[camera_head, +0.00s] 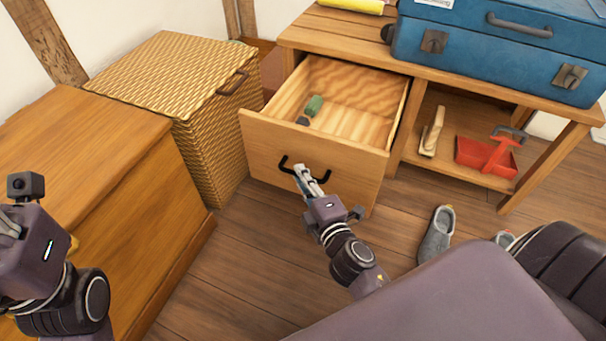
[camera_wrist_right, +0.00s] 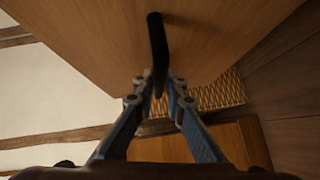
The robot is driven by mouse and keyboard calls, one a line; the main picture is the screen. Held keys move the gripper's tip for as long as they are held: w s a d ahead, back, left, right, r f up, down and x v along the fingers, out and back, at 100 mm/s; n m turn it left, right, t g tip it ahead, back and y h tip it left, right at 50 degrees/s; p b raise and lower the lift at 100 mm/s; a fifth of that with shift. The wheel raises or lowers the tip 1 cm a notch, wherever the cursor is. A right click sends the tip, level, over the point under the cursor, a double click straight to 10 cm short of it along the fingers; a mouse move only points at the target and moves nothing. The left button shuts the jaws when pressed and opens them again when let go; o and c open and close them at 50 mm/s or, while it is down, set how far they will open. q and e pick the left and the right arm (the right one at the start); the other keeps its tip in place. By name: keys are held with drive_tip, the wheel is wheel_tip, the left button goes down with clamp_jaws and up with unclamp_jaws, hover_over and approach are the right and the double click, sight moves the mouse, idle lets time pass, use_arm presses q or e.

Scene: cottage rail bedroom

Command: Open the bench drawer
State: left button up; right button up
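The wooden bench (camera_head: 335,32) has its drawer (camera_head: 270,140) pulled well out, with the pale interior showing. A green and dark item (camera_head: 314,106) lies in the drawer. The black handle (camera_head: 286,163) is on the drawer front. My right gripper (camera_head: 308,176) is at the handle's middle. In the right wrist view, the handle (camera_wrist_right: 157,40) runs between the fingertips (camera_wrist_right: 158,84), which are closed around it. My left gripper (camera_head: 8,225) is at the left edge, cut off by the frame, away from the bench.
A woven basket (camera_head: 160,75) and a wooden chest (camera_head: 80,140) stand to the left. A blue suitcase (camera_head: 480,50) lies on the bench. A brush (camera_head: 432,132) and red dustpan (camera_head: 485,155) are on the lower shelf. A grey slipper (camera_head: 437,235) is on the floor.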

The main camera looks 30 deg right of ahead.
drive_tip(key=o, duration=0.4)
drive_tip(key=shift+s+a, duration=0.15)
drive_tip(key=shift+s+a+r, duration=0.1)
drive_tip(key=shift+s+r, duration=0.05)
drive_tip(key=shift+s, duration=1.1)
drive_tip(key=shift+s+a+r, duration=0.1)
drive_tip(key=shift+s+r, duration=0.05)
drive_tip(key=shift+s, duration=1.05)
drive_tip(key=shift+s+a+r, duration=0.1)
drive_tip(key=shift+s+r, duration=0.05)
drive_tip(key=shift+s, duration=1.1)
